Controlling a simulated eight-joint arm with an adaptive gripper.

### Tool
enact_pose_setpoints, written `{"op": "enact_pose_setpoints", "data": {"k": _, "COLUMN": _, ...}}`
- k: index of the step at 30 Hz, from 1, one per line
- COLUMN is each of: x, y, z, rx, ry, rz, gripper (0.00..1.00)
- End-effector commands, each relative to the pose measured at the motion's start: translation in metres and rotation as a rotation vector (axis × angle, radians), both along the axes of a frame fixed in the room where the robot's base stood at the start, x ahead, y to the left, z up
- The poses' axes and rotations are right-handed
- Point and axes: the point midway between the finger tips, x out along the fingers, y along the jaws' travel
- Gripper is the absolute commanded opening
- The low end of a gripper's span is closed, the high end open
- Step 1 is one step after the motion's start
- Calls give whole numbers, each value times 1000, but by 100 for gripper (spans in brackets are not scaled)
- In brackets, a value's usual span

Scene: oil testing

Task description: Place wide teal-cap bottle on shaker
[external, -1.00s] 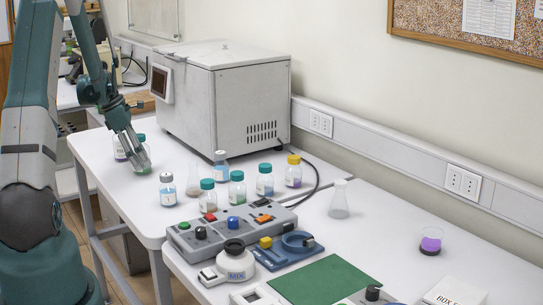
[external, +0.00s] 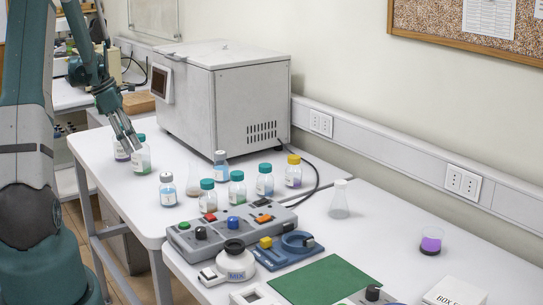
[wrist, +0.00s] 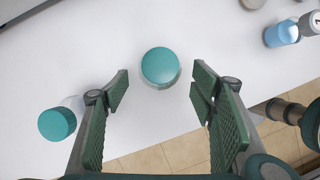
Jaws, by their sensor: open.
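A wide bottle with a teal cap (external: 142,158) stands upright near the left end of the far table. In the wrist view its round teal cap (wrist: 160,65) lies ahead of and between the two green finger pads, with white table showing on both sides. My gripper (external: 131,147) is open and empty, tilted down beside this bottle and partly in front of it. A second teal-cap bottle (wrist: 58,122) stands outside the left finger. A white device marked MIX (external: 234,264), with a dark round top, and a blue device with a ring (external: 285,251) stand on the near table; I cannot tell which is the shaker.

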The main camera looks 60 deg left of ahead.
Motion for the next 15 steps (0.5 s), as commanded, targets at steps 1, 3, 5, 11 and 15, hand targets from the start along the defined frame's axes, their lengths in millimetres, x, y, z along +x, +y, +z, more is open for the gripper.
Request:
{"op": "enact_pose_setpoints", "data": {"k": 1, "x": -3, "y": 1, "z": 9, "rx": 0, "ry": 0, "rz": 1, "gripper": 56}}
{"op": "enact_pose_setpoints", "data": {"k": 3, "x": -7, "y": 3, "z": 18, "rx": 0, "ry": 0, "rz": 1, "gripper": 56}}
{"op": "enact_pose_setpoints", "data": {"k": 5, "x": -10, "y": 4, "z": 26, "rx": 0, "ry": 0, "rz": 1, "gripper": 56}}
{"op": "enact_pose_setpoints", "data": {"k": 11, "x": -17, "y": 7, "z": 44, "rx": 1, "ry": 0, "rz": 1, "gripper": 56}}
{"op": "enact_pose_setpoints", "data": {"k": 15, "x": -19, "y": 8, "z": 50, "rx": 1, "ry": 0, "rz": 0, "gripper": 56}}
